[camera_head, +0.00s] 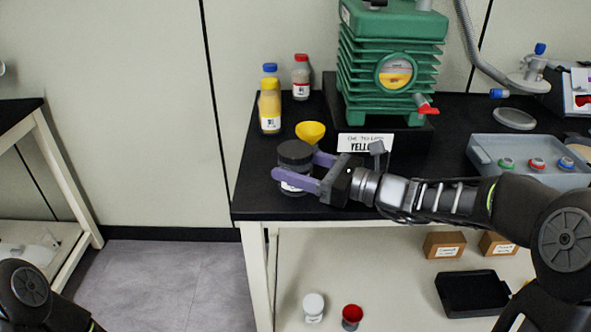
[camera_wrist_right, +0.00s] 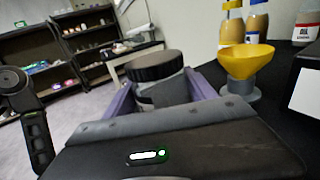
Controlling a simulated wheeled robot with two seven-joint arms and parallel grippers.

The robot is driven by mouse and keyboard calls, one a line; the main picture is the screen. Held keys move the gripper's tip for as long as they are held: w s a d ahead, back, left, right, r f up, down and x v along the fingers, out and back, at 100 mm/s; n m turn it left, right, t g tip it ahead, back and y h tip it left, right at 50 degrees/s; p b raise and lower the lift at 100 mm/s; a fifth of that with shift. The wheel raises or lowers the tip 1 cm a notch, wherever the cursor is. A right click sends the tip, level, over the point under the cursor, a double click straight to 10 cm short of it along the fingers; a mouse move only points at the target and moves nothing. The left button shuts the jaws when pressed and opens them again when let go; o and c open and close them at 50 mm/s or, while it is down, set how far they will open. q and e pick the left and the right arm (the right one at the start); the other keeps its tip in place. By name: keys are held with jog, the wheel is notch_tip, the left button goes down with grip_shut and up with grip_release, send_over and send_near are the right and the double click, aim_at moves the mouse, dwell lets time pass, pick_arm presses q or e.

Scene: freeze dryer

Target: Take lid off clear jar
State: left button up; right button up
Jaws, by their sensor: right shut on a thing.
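The clear jar (camera_head: 291,186) stands upright near the left front corner of the black bench top. Its wide dark lid (camera_head: 295,152) sits on top; the lid also shows in the right wrist view (camera_wrist_right: 155,66). My right gripper (camera_head: 297,172) reaches in from the right with its purple fingers on either side of the jar body, below the lid. It is shut on the jar, and the fingers and palm hide part of the body. My left gripper is out of the head view; only part of my left arm shows at the lower left.
A yellow funnel (camera_head: 310,132) stands just behind the jar, with bottles (camera_head: 270,110) further back. A green pump (camera_head: 392,60) and a sign (camera_head: 365,143) are to the right. A grey tray (camera_head: 480,155) lies further right. The bench's left edge is close to the jar.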

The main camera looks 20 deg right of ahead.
jog(key=c, duration=0.6)
jog(key=shift+r, duration=0.1)
notch_tip(320, 180, up, 10)
jog(key=p, duration=0.3)
dwell(0.4)
jog(key=o, duration=0.8)
grip_shut()
